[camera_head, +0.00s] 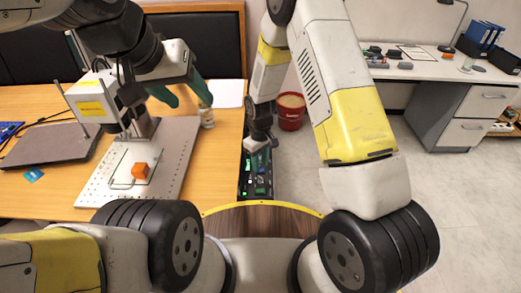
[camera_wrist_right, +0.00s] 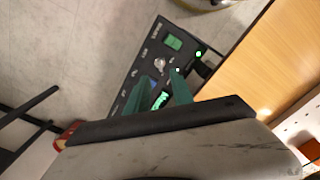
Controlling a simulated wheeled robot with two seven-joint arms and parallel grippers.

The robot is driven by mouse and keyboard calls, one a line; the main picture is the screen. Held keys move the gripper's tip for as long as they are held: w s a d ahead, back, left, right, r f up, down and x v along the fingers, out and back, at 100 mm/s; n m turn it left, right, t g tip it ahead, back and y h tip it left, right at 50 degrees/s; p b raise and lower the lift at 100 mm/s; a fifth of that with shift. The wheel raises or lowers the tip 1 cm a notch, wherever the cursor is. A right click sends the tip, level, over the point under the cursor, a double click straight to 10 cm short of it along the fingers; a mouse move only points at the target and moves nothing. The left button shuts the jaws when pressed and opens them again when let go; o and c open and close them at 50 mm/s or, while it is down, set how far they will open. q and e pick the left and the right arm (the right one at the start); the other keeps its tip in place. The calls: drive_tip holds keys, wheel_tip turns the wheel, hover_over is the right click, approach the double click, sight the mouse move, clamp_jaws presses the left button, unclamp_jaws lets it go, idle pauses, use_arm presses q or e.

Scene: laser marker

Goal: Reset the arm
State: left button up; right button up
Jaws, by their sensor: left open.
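The laser marker's metal base plate (camera_head: 165,165) lies on the wooden desk, with an orange cube (camera_head: 140,170) on its inner plate. My left gripper (camera_head: 188,96) has dark green fingers spread apart and empty above the back of the base plate. My right gripper (camera_head: 258,160) is low over a black control panel (camera_head: 246,185) beside the desk. In the right wrist view its two green fingers (camera_wrist_right: 160,84) stand apart, with panel showing between them. The panel (camera_wrist_right: 137,70) carries a green switch (camera_wrist_right: 173,43), a silver key-like knob (camera_wrist_right: 159,65) and a lit green button (camera_wrist_right: 198,54). Contact cannot be told.
A small jar (camera_head: 207,117) stands close by my left gripper's fingers. A grey laptop-like slab (camera_head: 45,146) lies at the desk's left. A red bucket (camera_head: 291,112) is on the floor behind my right arm. A white side desk (camera_head: 440,68) stands at the back right; the floor before it is clear.

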drive_tip(key=shift+r, duration=0.65)
drive_tip(key=s+d+r+m+t+y, duration=0.15)
drive_tip(key=d+r, duration=0.25)
drive_tip(key=r, duration=0.8)
drive_tip(key=s+d+r+m+t, duration=0.1)
drive_tip(key=s+d+r+m, duration=0.2)
drive_tip(key=r, duration=1)
drive_tip(key=s+d+r+m+t, duration=0.2)
drive_tip(key=s+d+r, duration=0.2)
drive_tip(key=s+r, duration=0.2)
drive_tip(key=s+d+r+m+t, duration=0.1)
drive_tip(key=s+d+r, duration=0.2)
drive_tip(key=s+r, duration=0.3)
drive_tip(key=s, duration=0.3)
drive_tip(key=shift+d+r+m+t+y, duration=0.35)
drive_tip(key=shift+d, duration=0.05)
